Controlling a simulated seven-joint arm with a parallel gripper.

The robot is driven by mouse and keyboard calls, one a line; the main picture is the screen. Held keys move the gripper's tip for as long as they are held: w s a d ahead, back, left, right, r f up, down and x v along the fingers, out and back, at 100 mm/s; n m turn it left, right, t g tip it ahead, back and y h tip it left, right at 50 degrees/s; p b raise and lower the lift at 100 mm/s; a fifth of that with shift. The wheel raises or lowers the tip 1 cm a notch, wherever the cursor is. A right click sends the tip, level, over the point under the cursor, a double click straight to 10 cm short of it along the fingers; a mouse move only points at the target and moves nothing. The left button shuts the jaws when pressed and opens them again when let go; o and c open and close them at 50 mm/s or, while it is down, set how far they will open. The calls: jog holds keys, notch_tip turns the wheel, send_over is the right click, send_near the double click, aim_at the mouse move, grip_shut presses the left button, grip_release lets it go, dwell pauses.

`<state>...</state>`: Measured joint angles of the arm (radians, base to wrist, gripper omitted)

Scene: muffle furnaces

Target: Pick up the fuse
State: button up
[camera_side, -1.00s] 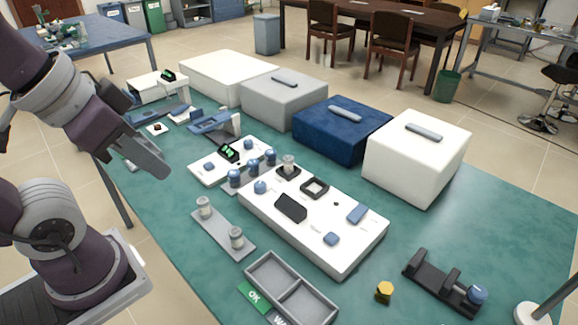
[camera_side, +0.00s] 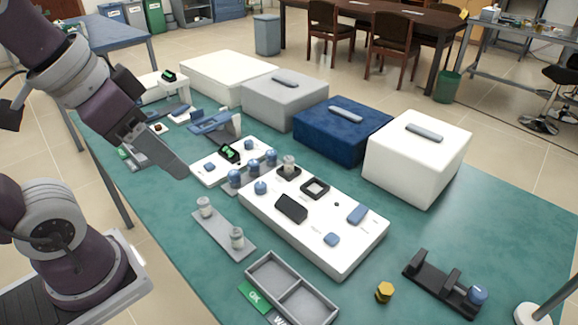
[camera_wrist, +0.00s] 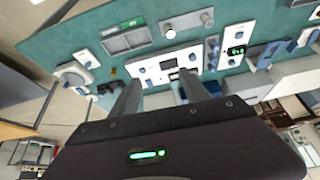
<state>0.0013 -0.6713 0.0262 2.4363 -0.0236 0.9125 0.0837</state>
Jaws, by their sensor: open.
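Two short grey cylinders that look like fuses stand upright on a grey strip (camera_side: 222,232): the far cylinder (camera_side: 205,207) and the near cylinder (camera_side: 237,238). A similar grey cylinder (camera_side: 289,162) stands in a dark square socket on the white panel (camera_side: 318,247). In the wrist view, the strip's cylinders (camera_wrist: 207,14) show at the top, beyond the panel (camera_wrist: 165,64).
A grey two-part tray (camera_side: 290,288) with a green OK label lies near the front. Blue knobs (camera_side: 255,167) stand in a row behind the panel. A black stand (camera_side: 440,282) and yellow hex piece (camera_side: 384,292) are at the right. Box-like furnaces (camera_side: 416,155) line the back.

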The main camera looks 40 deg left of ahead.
jog(key=w+a+r+m+g+h, duration=0.1)
jog(key=w+a+r+m+g, duration=0.15)
jog(key=w, duration=0.85)
jog(key=m+g+y, duration=0.1)
jog(key=m+g, duration=0.2)
jog(key=m, duration=0.9)
send_over(289, 158)
jog(key=f, duration=2.2)
jog(key=shift+d+f, duration=0.2)
jog(key=shift+f, duration=0.15)
jog(key=f, duration=0.6)
jog(key=shift+a+f, duration=0.2)
jog(key=shift+f, duration=0.5)
grip_shut()
